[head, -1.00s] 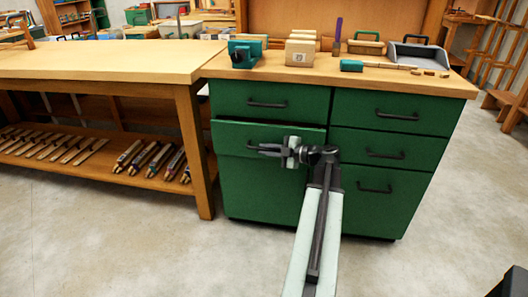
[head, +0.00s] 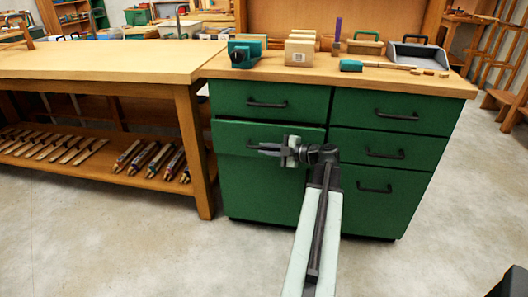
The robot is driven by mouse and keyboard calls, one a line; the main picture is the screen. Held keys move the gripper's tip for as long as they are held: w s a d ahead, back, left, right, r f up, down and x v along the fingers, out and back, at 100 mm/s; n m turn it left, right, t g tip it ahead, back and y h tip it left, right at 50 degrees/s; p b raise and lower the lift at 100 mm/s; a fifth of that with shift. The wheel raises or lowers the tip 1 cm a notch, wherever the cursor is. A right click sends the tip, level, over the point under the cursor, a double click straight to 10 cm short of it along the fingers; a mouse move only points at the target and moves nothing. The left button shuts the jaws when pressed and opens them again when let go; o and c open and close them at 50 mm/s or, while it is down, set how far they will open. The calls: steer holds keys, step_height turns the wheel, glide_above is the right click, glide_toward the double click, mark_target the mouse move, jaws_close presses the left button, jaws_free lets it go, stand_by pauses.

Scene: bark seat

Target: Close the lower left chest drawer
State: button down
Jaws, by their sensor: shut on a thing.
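The green chest (head: 382,205) stands in the middle right under a wooden top. Its left column has an upper drawer (head: 230,100), a lower drawer (head: 229,134) beneath it, and a large plain green panel below. The lower left drawer stands out slightly from the chest front. My gripper (head: 268,148) reaches in from the right, in front of this drawer, and its fingers are shut on the drawer's dark handle (head: 251,145). The fingers hide most of the handle, and the wrist covers the drawer's right end.
The three right drawers look flush. A wooden workbench (head: 110,62) with a tool-laden lower shelf stands to the left. A teal vise (head: 244,53), wooden blocks (head: 300,52), a brush (head: 372,65) and a grey dustpan (head: 417,55) sit on the chest top. The floor in front is clear.

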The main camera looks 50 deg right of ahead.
steer(key=w+d, duration=0.2)
steer(key=d, duration=0.1)
steer(key=c, duration=1.5)
jaws_free()
steer(key=shift+o, duration=0.2)
steer(key=p+v, duration=0.1)
steer(key=v, duration=0.7)
steer(key=shift+p, duration=0.35)
